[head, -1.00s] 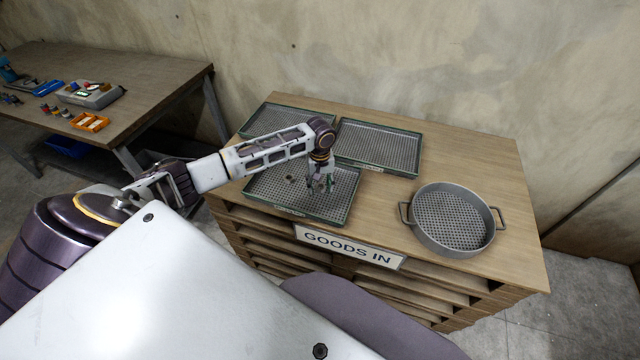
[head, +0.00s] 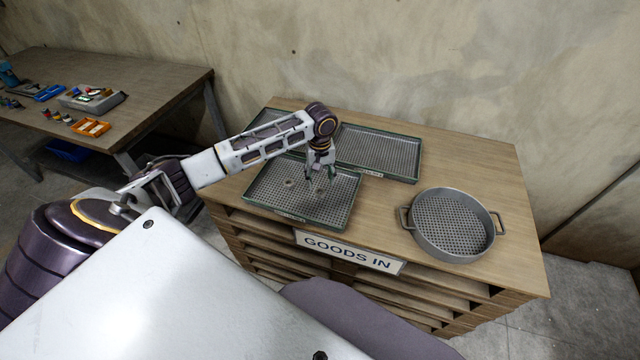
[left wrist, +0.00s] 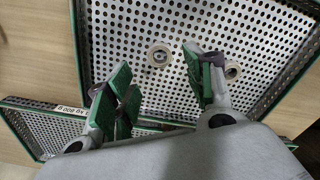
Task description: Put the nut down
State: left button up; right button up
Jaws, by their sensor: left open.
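Two small round metal nuts lie apart on the perforated floor of the front tray (head: 265,203). One nut (head: 290,182) is left of my left gripper; the other (head: 318,188) sits just below it and is small in the head view. In the left wrist view one nut (left wrist: 158,56) shows between the green-padded fingers and the other nut (left wrist: 232,71) shows beside the right-hand finger. My left gripper (head: 320,175) is open and empty above the tray, and its spread fingers also show in the left wrist view (left wrist: 163,82). My right gripper is out of view.
Two more perforated trays lie behind, one at the back right (head: 385,152) and one partly hidden by my arm (head: 262,117). A round, two-handled sieve basket (head: 452,225) stands at the right. Bare wood lies between them. A second table (head: 150,75) stands at the left.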

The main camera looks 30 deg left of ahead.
aim_at(320, 191)
pick_arm(q)
jog(key=shift+r, duration=2.95)
